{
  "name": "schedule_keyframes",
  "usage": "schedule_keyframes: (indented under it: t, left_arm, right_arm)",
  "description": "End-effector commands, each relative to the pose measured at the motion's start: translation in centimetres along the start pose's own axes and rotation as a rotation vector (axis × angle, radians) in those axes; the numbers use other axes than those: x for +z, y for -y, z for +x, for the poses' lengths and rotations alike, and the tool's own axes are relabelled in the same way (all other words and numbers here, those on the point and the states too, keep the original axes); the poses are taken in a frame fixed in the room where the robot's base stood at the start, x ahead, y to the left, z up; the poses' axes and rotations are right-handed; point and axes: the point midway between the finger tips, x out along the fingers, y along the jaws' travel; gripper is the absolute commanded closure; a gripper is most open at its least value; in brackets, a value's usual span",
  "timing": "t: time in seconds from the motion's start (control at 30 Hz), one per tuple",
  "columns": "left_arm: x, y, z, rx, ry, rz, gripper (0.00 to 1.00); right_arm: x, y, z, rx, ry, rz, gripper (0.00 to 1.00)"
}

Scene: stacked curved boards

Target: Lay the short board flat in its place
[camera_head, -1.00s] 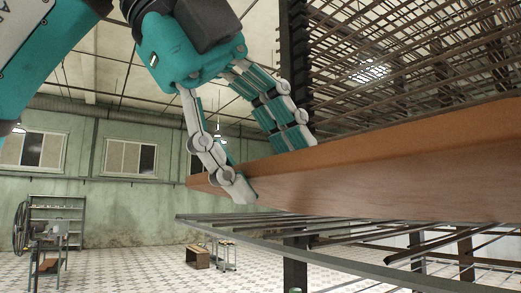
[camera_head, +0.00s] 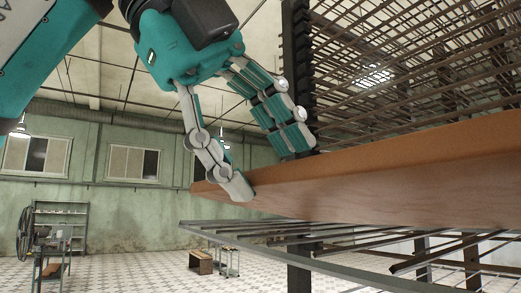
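The board (camera_head: 390,185) is a brown wooden board. It runs from the middle of the head view out past the right edge, so its far end is hidden. My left gripper (camera_head: 270,165) is at the board's left end, with one finger against the near face and the other fingers over the top edge; it is shut on the board. The board is above the slatted metal shelf (camera_head: 340,268), with a gap showing beneath its left end. My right gripper is not in view.
A dark rack with several stacked levels of metal bars (camera_head: 420,70) rises behind the board. A dark upright post (camera_head: 299,60) stands just behind my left gripper. A small bench (camera_head: 201,262) and a wheeled machine (camera_head: 40,245) stand far off on the tiled floor.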

Motion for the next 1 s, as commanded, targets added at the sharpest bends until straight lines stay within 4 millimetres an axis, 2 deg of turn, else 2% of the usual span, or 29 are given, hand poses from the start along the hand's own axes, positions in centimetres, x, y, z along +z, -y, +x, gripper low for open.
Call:
schedule_keyframes:
  t: [1.0]
  left_arm:
    - [-0.01, 0.01, -0.80, -0.001, 0.000, 0.000, 0.47]
  right_arm:
    - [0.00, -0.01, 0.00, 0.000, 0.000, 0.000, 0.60]
